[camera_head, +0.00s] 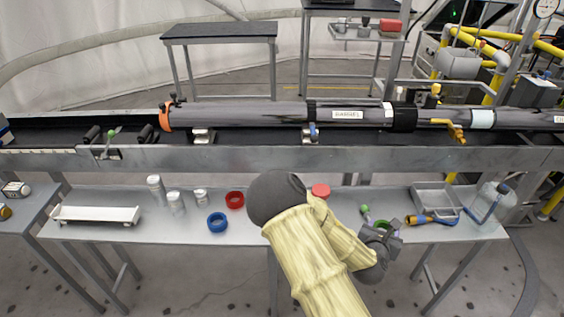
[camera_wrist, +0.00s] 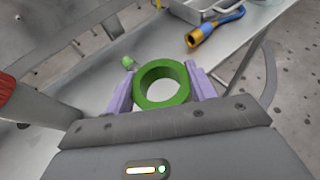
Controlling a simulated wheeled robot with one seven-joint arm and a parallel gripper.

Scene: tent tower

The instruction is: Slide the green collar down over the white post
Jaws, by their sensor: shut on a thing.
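My gripper (camera_head: 382,232) is at the right part of the long low table. Its purple fingers (camera_wrist: 160,86) are shut on the green collar (camera_wrist: 163,104), one on each side, with the ring's opening facing the wrist camera. In the head view the green collar (camera_head: 383,221) is partly hidden by the gripper. Whether it touches the table, I cannot tell. Several white posts stand upright at the table's left: a taller one (camera_head: 155,189), one in front (camera_head: 176,203) and a short one (camera_head: 201,197). My gripper is far to their right.
A blue ring (camera_head: 217,222) and a red ring (camera_head: 235,199) lie between posts and my arm. A white rack (camera_head: 95,215) sits far left. A metal tray (camera_head: 433,198) and blue-orange tool (camera_head: 432,219) lie right. A beam (camera_head: 230,157) with a long tube runs behind.

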